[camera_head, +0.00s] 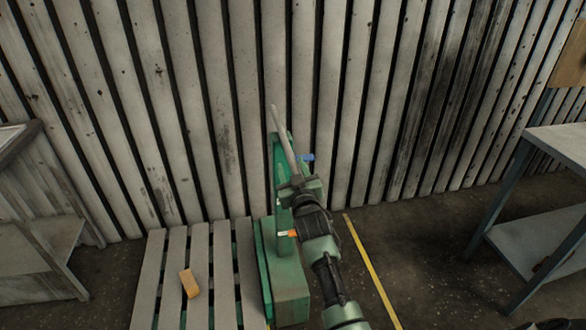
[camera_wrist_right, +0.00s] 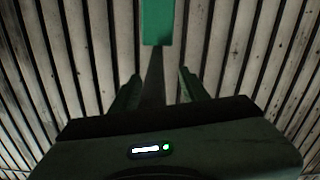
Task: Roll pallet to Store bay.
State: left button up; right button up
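The slatted grey pallet (camera_head: 166,275) lies on the floor at the lower left in the head view. A green machine (camera_head: 290,287) with an upright green post stands against its right side; whether they are joined is unclear. A grey bar (camera_head: 284,139) slants up in front of the post. My right gripper (camera_head: 299,188) is at the bar's lower end. In the right wrist view, its two fingers (camera_wrist_right: 160,88) stand apart with the bar (camera_wrist_right: 153,75) between them and gaps showing on both sides. A green part (camera_wrist_right: 157,22) is at the bar's far end. My left gripper is out of view.
An orange-tan block (camera_head: 189,283) lies on the pallet. A corrugated wall (camera_head: 225,110) stands close behind. A yellow floor line (camera_head: 370,268) runs right of the machine. Shelved benches stand at left (camera_head: 45,245) and right (camera_head: 525,235), with bare floor between the line and right bench.

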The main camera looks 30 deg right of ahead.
jog(key=shift+s, duration=0.1)
jog(key=v, duration=0.7)
jog(key=shift+s+b, duration=0.3)
